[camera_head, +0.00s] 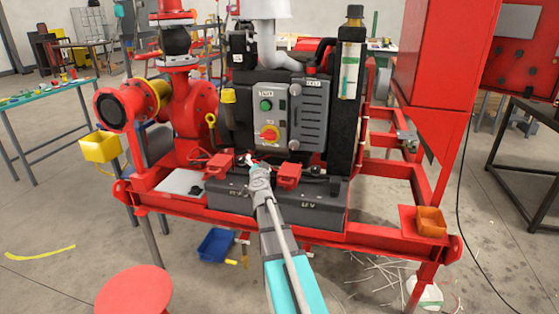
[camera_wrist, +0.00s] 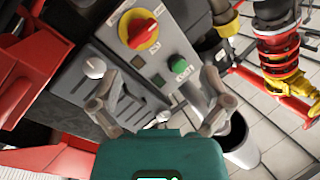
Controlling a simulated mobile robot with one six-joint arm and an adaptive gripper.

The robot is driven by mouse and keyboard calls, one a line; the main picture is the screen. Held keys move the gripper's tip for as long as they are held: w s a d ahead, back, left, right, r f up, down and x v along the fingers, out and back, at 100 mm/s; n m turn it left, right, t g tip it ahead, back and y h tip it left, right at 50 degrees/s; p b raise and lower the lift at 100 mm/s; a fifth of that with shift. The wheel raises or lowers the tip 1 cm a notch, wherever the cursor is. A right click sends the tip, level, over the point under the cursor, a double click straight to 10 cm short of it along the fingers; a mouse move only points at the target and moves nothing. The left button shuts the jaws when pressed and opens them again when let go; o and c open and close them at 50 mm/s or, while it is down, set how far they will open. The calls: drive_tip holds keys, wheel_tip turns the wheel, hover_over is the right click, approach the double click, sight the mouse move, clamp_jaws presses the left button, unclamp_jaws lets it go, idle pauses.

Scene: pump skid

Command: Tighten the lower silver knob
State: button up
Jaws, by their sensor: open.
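The lower silver knob (camera_head: 294,144) sits at the bottom of the grey slotted panel, right of the red-and-yellow rotary switch (camera_head: 269,133). In the wrist view, where the panel appears turned over, the lower knob (camera_wrist: 95,68) is at the left, just beyond the left finger. The upper silver knob (camera_head: 295,90) also shows in the wrist view (camera_wrist: 163,116), between the fingers and close to my gripper's body. My gripper (camera_head: 257,168) is in front of and below the panel. In the wrist view my gripper (camera_wrist: 162,90) has its fingers wide apart, holding nothing.
A green button (camera_head: 266,104) is above the rotary switch. Red clamps (camera_head: 288,176) stand on the dark battery box (camera_head: 325,203) below the panel. A clear tube (camera_head: 350,68) stands at the right. A red pump (camera_head: 185,110) is at the left.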

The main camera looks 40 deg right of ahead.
drive_tip(key=s+a+f+n+g+y, duration=0.2)
drive_tip(key=a+f+n+y, duration=0.15)
drive_tip(key=a, duration=0.55)
drive_tip(key=s+a+f+n+g+y, duration=0.1)
drive_tip(key=a+f+n+y, duration=0.3)
drive_tip(key=a, duration=0.4)
drive_tip(key=s+a+f+n+g+y, duration=0.25)
drive_tip(key=a+y, duration=0.25)
drive_tip(key=a, duration=0.4)
drive_tip(key=s+a+f+g+h, duration=0.1)
drive_tip(key=s+a+f+g, duration=0.1)
drive_tip(key=s, duration=0.5)
drive_tip(key=s+a+f+n+g+h, duration=0.1)
drive_tip(key=s+a+f+g, duration=0.1)
drive_tip(key=s+f+g, duration=0.2)
drive_tip(key=s+a+f+n+g+h, duration=0.1)
drive_tip(key=s+a+f+g+h, duration=0.1)
drive_tip(key=s, duration=0.8)
drive_tip(key=f+g, duration=0.1)
drive_tip(key=g, duration=0.1)
drive_tip(key=shift+g, duration=0.35)
drive_tip(key=shift+c, duration=0.3)
